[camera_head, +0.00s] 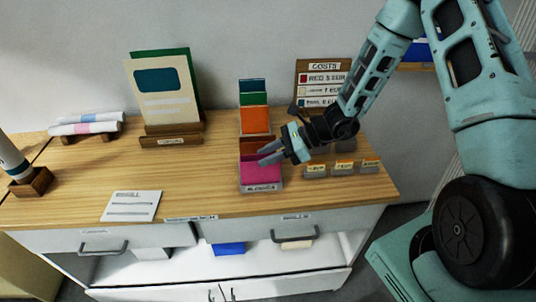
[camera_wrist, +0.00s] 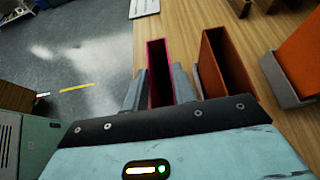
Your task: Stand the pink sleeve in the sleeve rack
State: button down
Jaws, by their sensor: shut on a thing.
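The pink sleeve (camera_head: 262,170) is upright at the front of the sleeve rack (camera_head: 263,188), just behind its labelled front lip in the head view. My gripper (camera_head: 268,155) reaches in from the right and is shut on the sleeve's upper part. In the wrist view the open-topped pink sleeve (camera_wrist: 155,52) stands between the two grey fingers (camera_wrist: 160,88). Its lower end is hidden there, so I cannot tell whether it rests on the rack floor. A brown-orange sleeve (camera_wrist: 229,60) stands just behind it, then orange (camera_head: 255,120), green and blue ones.
Small labelled holders (camera_head: 343,167) stand right of the rack, with a price board (camera_head: 323,80) behind. A card stand (camera_head: 172,140) and a white sheet (camera_head: 131,206) are to the left. The tabletop between the sheet and rack is clear. The table's front edge is close to the rack.

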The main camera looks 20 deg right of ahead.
jog(key=c, duration=1.1)
grip_release()
jog(key=shift+o, duration=0.2)
jog(key=b+v, duration=0.3)
jog(key=v, duration=1.4)
jog(key=shift+d, duration=0.2)
jog(key=shift+r, duration=0.1)
